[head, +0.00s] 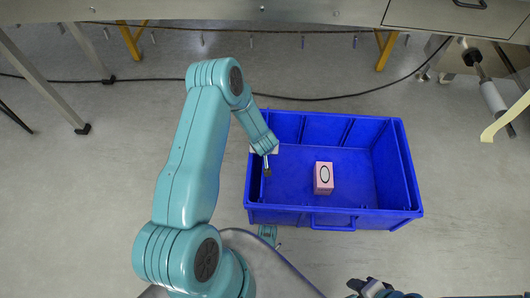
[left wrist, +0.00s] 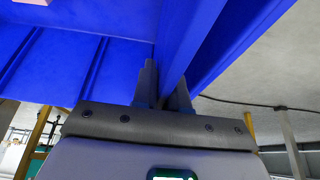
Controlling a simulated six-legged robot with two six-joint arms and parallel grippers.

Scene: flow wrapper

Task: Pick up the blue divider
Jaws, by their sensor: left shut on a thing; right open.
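A blue open crate (head: 350,170) stands on the floor in the head view; no separate blue divider can be told apart from its blue walls. My left gripper (head: 267,170) reaches down at the crate's left side. In the left wrist view my left gripper (left wrist: 165,85) has its two fingers on either side of a thin blue wall (left wrist: 190,40), which looks like the crate's side wall, and is shut on it. The arm and wrist hide part of the contact in the head view. My right gripper (head: 370,288) is open and empty at the bottom edge of the head view, apart from the crate.
A pink box (head: 323,179) with a dark oval mark stands inside the crate, right of my left gripper. A black cable (head: 330,98) lies on the floor behind the crate. Metal machine legs (head: 70,110) and yellow legs (head: 385,50) stand farther back.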

